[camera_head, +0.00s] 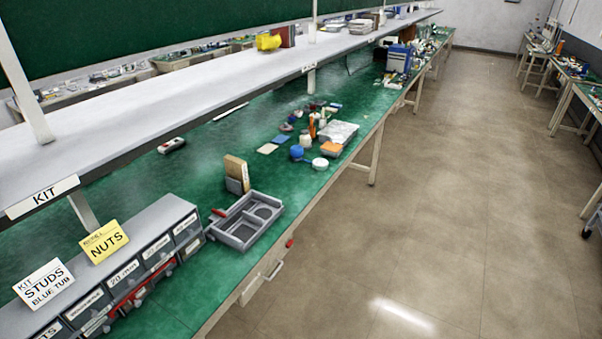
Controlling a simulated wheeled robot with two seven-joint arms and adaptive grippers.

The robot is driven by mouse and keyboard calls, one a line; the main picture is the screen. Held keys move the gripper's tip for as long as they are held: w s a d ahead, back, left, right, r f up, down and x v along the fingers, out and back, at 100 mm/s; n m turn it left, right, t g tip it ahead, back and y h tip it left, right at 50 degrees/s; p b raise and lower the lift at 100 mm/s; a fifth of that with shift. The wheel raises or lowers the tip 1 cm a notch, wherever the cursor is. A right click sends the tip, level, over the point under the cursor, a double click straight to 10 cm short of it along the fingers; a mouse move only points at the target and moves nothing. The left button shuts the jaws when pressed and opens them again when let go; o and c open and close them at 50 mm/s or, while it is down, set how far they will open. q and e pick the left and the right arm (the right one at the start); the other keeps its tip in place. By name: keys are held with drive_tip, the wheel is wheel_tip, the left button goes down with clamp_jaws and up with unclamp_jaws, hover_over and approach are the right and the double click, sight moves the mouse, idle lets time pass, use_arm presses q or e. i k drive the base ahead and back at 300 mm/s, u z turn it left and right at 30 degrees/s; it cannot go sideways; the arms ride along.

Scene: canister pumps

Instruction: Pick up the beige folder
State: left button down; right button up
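A beige, folder-like item (237,168) stands upright on the green bench top, left of the picture's middle. It looks like the beige folder, though it is small in view. A grey holder or block (236,186) is at its lower part and hides some of it.
A grey compartment tray (244,221) lies just in front of the folder. A grey drawer unit (140,262) with label cards stands at the lower left. A white shelf (150,92) runs above the bench. Bottles and small parts lie farther back. The floor (440,200) to the right is clear.

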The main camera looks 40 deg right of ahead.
sight(236, 168)
drive_tip(key=z, duration=1.1)
drive_tip(key=k, duration=0.15)
drive_tip(key=z, duration=0.15)
